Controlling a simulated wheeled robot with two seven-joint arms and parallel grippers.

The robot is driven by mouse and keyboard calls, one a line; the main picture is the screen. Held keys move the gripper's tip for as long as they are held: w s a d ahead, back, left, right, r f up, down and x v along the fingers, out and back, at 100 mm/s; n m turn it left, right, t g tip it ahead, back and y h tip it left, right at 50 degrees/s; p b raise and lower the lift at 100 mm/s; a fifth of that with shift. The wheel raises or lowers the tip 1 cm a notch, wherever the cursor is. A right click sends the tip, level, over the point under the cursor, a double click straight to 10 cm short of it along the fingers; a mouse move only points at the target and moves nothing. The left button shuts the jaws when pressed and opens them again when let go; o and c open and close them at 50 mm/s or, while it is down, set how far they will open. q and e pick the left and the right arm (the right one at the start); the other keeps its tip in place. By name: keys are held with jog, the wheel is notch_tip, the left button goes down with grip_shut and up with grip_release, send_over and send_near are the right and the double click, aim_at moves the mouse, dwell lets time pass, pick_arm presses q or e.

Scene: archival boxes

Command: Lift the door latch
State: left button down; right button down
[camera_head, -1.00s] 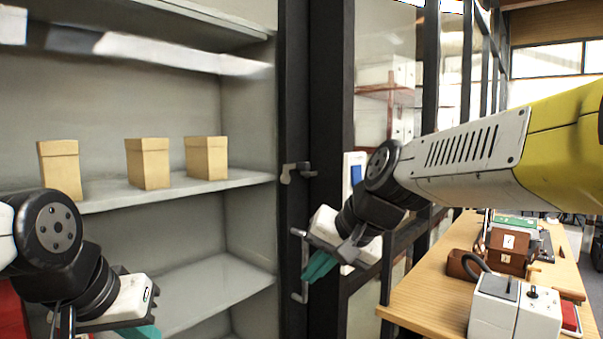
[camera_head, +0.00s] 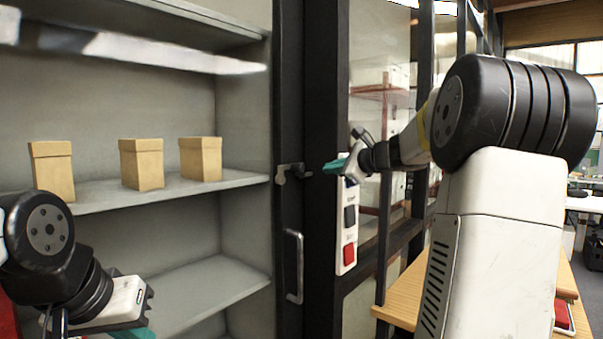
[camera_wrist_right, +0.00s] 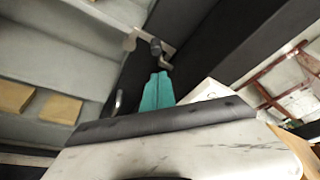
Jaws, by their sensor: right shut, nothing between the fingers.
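The door latch (camera_head: 293,172) is a small grey metal lever on the dark door frame, at about the height of the middle shelf. It also shows in the right wrist view (camera_wrist_right: 158,50), just beyond my fingertips. My right gripper (camera_head: 333,166) is shut and empty. Its teal fingers point left toward the latch, a little to the right of its end; I cannot tell whether they touch. In the right wrist view the closed teal fingers (camera_wrist_right: 158,88) lie together. My left gripper (camera_head: 135,333) is at the lower left, partly cut off, away from the latch.
A vertical door handle (camera_head: 294,266) is below the latch. A white switch panel (camera_head: 347,225) with a red button is on the frame to the right. Tan boxes (camera_head: 142,163) stand on the grey shelf (camera_head: 235,181). A wooden bench (camera_head: 402,292) is at the right.

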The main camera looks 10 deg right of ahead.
jog(key=x, duration=1)
jog(key=shift+s, duration=0.1)
